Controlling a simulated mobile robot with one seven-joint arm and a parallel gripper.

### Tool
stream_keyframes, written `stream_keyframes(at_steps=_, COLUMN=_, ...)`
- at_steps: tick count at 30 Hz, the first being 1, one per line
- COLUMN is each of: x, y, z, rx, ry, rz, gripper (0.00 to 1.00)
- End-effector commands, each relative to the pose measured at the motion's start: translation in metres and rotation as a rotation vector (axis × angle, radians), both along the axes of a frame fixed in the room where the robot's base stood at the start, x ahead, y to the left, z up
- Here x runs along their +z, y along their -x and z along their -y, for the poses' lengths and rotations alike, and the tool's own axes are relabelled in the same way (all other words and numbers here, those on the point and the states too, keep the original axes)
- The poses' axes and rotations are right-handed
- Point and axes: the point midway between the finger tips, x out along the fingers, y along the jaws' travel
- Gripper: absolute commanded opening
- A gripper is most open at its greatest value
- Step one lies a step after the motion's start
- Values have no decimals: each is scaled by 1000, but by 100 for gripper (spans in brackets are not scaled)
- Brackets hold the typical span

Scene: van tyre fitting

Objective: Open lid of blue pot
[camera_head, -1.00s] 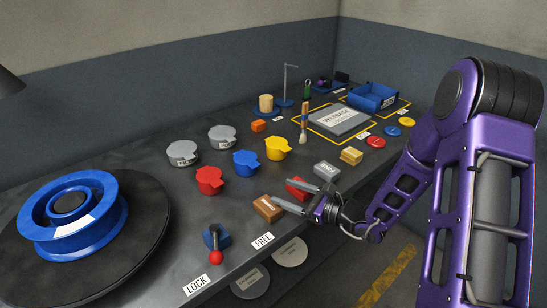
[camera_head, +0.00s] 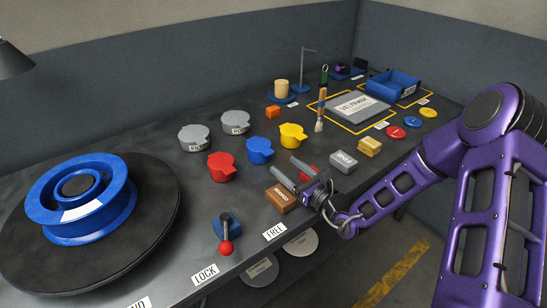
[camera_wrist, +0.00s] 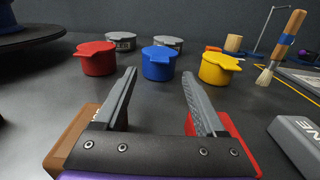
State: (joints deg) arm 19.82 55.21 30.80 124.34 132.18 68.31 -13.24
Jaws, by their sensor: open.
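The blue pot (camera_head: 260,151) stands upright on the dark workbench between the red pot (camera_head: 222,167) and the yellow pot (camera_head: 293,136). Its lid is on, with a tab sticking out to one side. In the wrist view the blue pot (camera_wrist: 159,64) is straight ahead, beyond and between my two fingertips. My gripper (camera_head: 284,174) is open and empty, low over the bench on the near side of the pot, and apart from it. The wrist view shows both fingers (camera_wrist: 160,85) spread wide.
A brown block (camera_head: 281,199) and a partly hidden red block (camera_wrist: 235,135) lie close by my gripper. Grey pots (camera_head: 194,138) stand behind the coloured ones. A lever (camera_head: 226,235) and a blue wheel (camera_head: 82,200) are at left. Bench between gripper and blue pot looks clear.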

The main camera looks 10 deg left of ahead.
Motion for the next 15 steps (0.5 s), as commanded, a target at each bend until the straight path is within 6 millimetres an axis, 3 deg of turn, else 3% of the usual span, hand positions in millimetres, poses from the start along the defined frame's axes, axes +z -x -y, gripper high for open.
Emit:
stream_keyframes(at_steps=6, x=-1, y=-28, z=-32, rx=1, ry=-1, rz=0, gripper=72)
stream_keyframes(at_steps=15, x=0, y=-44, z=-49, rx=0, ry=-1, rz=-1, gripper=72)
